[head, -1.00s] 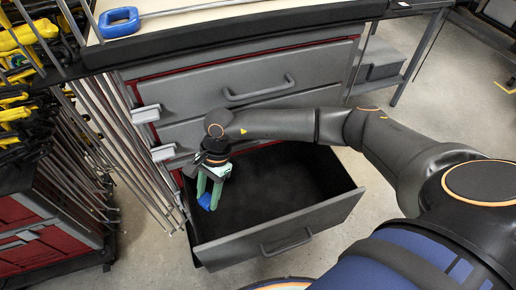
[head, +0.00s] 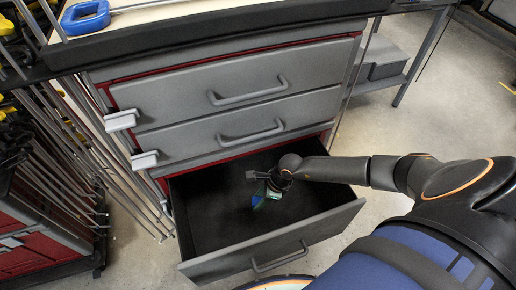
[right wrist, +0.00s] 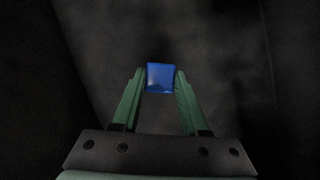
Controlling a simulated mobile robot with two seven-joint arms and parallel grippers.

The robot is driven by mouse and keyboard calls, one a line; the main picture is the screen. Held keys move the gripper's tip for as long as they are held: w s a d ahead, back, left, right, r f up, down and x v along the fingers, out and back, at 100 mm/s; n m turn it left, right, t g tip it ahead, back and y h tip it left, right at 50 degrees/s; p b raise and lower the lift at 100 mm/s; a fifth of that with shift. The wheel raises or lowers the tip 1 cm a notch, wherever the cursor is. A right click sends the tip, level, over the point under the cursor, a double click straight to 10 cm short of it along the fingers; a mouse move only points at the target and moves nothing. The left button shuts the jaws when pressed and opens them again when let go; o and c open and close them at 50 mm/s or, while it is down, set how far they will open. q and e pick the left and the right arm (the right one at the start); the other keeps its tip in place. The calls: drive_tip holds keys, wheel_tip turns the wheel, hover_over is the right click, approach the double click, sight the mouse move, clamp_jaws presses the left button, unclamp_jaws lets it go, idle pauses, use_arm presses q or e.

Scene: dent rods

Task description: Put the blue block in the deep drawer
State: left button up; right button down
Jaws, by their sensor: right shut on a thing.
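The deep drawer (head: 192,268) is the lowest drawer of the grey cabinet and stands pulled open, with a dark, bare inside. My right gripper (head: 264,198) is over the drawer, inside its outline in the head view. In the right wrist view its green fingers (right wrist: 158,90) are shut on the blue block (right wrist: 160,77), which sits between the tips. The block shows small in the head view (head: 256,200). How high it is above the drawer floor I cannot tell. My left gripper is not in view.
Two closed grey drawers (head: 200,95) with handles are above the open one. Thin metal rods (head: 95,160) lean along the left, beside a red cabinet (head: 40,258). The drawer floor around the block looks clear.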

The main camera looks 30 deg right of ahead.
sight(259, 213)
drive_tip(key=shift+f+b, duration=0.75)
drive_tip(key=shift+f, duration=2.35)
drive_tip(key=shift+f, duration=0.1)
drive_tip(key=shift+c, duration=2.1)
unclamp_jaws()
drive_tip(key=shift+r, duration=0.3)
drive_tip(key=p+v, duration=0.3)
drive_tip(key=v, duration=0.8)
drive_tip(key=shift+r, duration=0.35)
drive_tip(key=shift+d, duration=0.1)
